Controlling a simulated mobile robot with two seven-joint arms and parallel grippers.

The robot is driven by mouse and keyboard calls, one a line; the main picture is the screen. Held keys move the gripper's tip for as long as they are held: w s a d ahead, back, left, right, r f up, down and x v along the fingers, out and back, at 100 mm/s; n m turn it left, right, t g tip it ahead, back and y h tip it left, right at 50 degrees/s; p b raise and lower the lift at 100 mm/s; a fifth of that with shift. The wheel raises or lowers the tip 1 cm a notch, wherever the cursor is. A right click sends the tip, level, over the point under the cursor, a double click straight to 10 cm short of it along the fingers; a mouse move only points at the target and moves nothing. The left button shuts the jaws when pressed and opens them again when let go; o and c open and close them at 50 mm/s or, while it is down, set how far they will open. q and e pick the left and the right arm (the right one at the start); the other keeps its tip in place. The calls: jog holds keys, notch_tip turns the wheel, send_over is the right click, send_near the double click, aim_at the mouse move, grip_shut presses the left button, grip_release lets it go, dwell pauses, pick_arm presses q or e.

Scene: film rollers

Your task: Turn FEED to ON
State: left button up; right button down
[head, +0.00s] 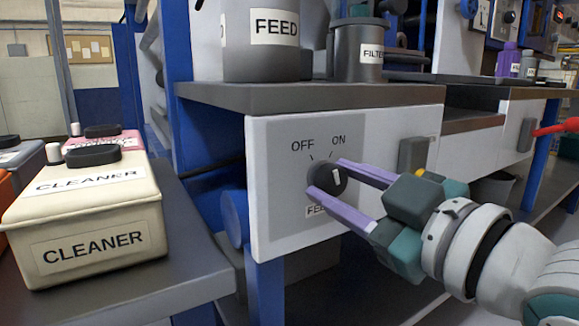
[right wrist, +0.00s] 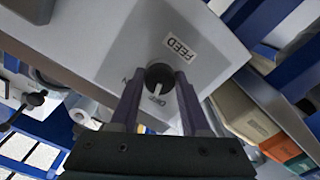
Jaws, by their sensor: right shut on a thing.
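The black round FEED knob (head: 322,183) sits on the white front panel (head: 275,215), below the printed words OFF and ON. My right gripper (head: 326,178) is shut on the knob, with one purple finger on either side of it. In the right wrist view the knob (right wrist: 157,73) shows between the fingers (right wrist: 160,80). Its white pointer mark is turned toward the OFF print in that view. The FEED label under the knob is partly hidden by a finger in the head view. My left gripper is not in view.
A grey FEED canister (head: 262,55) and a FILTER canister (head: 358,62) stand on the shelf (head: 300,96) above the panel. A cream CLEANER container (head: 90,225) stands on the grey table at left. A grey block-shaped handle (head: 413,155) juts from the panel near my right gripper.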

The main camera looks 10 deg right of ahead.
jog(key=m+p, duration=0.4)
jog(key=shift+r+m, duration=0.15)
jog(key=shift+m, duration=0.15)
jog(key=m+p, duration=0.2)
jog(key=m, duration=0.1)
jog(key=shift+f+m+p, duration=0.2)
jog(key=shift+m+p, duration=0.25)
jog(key=shift+m, duration=0.65)
jog(key=shift+a, duration=0.1)
jog(key=shift+c, duration=1.9)
grip_release()
jog(key=shift+s, duration=0.15)
